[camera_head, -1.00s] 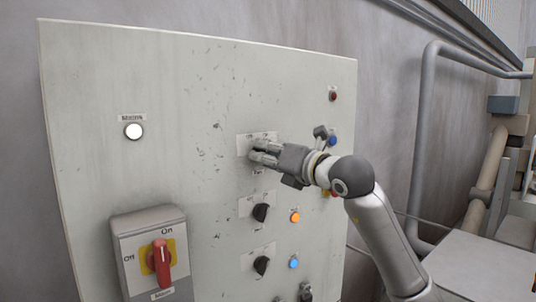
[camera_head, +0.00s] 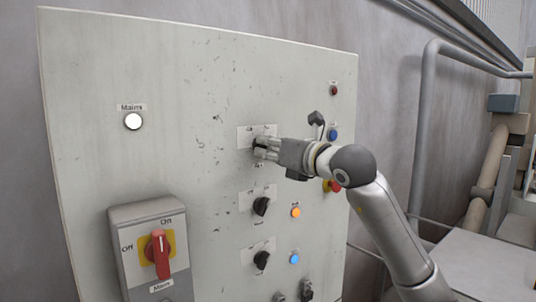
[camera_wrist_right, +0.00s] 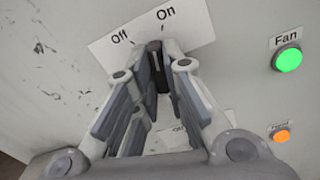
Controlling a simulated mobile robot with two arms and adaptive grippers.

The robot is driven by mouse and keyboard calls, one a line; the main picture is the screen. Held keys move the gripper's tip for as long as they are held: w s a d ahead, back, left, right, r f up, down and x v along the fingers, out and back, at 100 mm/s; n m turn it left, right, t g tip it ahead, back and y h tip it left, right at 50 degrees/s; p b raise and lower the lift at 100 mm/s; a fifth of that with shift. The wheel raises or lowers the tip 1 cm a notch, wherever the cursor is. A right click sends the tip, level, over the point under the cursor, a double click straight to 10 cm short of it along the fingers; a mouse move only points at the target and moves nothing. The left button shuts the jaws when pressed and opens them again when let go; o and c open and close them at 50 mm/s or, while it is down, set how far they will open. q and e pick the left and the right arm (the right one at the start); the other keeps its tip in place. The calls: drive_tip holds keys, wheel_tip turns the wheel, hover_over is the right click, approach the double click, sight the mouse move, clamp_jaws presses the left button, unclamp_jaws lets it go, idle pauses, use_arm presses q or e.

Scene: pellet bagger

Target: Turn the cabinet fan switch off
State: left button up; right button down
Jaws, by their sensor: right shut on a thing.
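The fan switch is a dark knob (camera_wrist_right: 156,62) on a white plate (camera_wrist_right: 100,50) marked Off and On. In the right wrist view the knob points up, seemingly nearer the On mark. The green Fan lamp (camera_wrist_right: 288,60) beside it is lit. My right gripper (camera_head: 261,147) is at this plate on the cabinet (camera_head: 160,75) and is shut on the knob, with a finger on each side. The fingers hide most of the knob in the head view. My left gripper is not in view.
Below are two more black knobs (camera_head: 261,206) with lit orange (camera_head: 296,212) and blue (camera_head: 294,259) lamps. A red mains handle (camera_head: 158,254) stands out at lower left. A grey pipe (camera_head: 421,150) runs at right.

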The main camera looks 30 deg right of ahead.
drive_tip(key=n+b, duration=0.1)
drive_tip(key=n, duration=0.3)
drive_tip(key=shift+n+b, duration=0.3)
drive_tip(key=shift+b, duration=0.1)
drive_tip(key=shift+n+b, duration=0.4)
drive_tip(key=shift+n, duration=1.8)
drive_tip(key=c, duration=1.5)
unclamp_jaws()
drive_tip(key=shift+s, duration=0.1)
drive_tip(key=s+d, duration=0.1)
drive_tip(key=s, duration=1.1)
